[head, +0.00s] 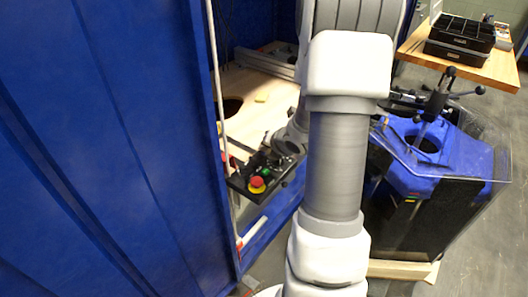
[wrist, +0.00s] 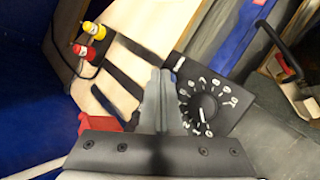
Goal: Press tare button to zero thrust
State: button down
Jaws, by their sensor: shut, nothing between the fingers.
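I cannot tell which control is the tare button. In the wrist view a black panel (wrist: 236,98) carries a numbered dial with a white-marked knob (wrist: 205,106). My gripper (wrist: 160,74) is shut and empty, its fingertips just left of the dial panel. I cannot tell whether they touch it. In the head view my arm hides much of the area right of the control box.
Blue walls (head: 95,150) enclose the left side. The wooden bench (head: 262,88) has a dark round hole (head: 233,106). A blue fixture (head: 455,165) under a clear sheet stands right, below a wooden shelf with black trays (head: 462,37).

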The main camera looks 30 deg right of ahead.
jog(key=shift+r+p, duration=0.55)
jog(key=shift+r, duration=0.2)
jog(key=shift+r, duration=0.1)
notch_tip(320, 180, up, 5)
jog(key=p, duration=0.4)
dwell(0.6)
